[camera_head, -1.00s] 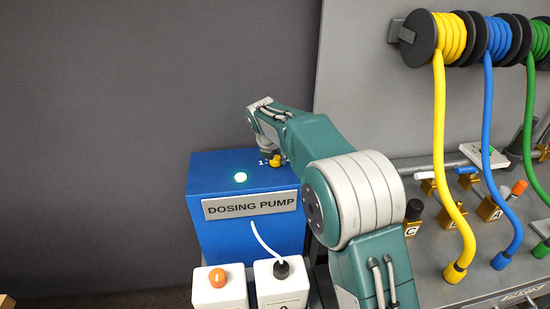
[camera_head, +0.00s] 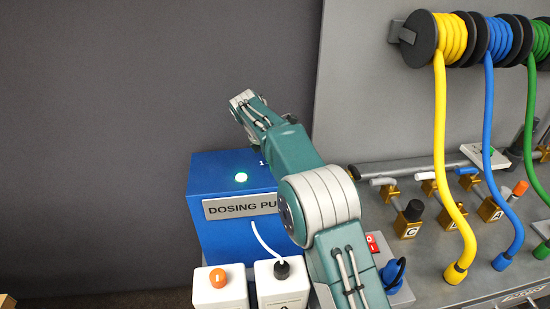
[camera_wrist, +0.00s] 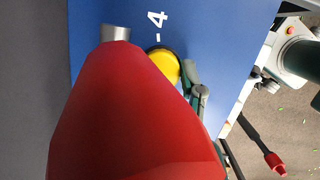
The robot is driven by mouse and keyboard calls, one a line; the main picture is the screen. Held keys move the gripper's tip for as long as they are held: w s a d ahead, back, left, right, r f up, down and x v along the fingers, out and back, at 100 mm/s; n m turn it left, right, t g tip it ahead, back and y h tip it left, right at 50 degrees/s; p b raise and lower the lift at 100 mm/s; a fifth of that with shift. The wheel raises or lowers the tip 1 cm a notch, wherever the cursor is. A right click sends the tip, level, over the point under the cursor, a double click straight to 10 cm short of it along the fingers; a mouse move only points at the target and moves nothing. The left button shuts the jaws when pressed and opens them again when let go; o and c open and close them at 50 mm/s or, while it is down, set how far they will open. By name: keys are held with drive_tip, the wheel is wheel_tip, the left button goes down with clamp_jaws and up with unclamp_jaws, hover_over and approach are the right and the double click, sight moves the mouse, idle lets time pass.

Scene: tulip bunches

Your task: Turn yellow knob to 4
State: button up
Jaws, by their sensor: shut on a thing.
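The yellow knob (camera_wrist: 166,66) shows in the wrist view on the blue dosing pump's top (camera_wrist: 215,30), partly covered by a large red shape in front of the camera. A white "4" and a short dash are printed beside the knob. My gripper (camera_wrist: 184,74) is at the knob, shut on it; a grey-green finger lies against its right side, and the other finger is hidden. My arm hides the knob and gripper there.
A white container with an orange cap (camera_head: 218,289) and one with a black cap (camera_head: 282,286) stand before the pump. A red switch (camera_head: 372,243) and a valve panel (camera_head: 420,275) with hoses lie right. The grey wall (camera_head: 100,120) is behind.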

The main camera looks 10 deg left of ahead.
drive_tip(key=shift+a+f+m+g, duration=0.15)
drive_tip(key=shift+m+g, duration=0.25)
drive_tip(key=shift+m, duration=0.8)
drive_tip(key=o, duration=1.2)
drive_tip(key=shift+w, duration=0.1)
drive_tip(key=shift+c, duration=0.2)
drive_tip(key=shift+a, duration=0.15)
drive_tip(key=shift+d, duration=0.2)
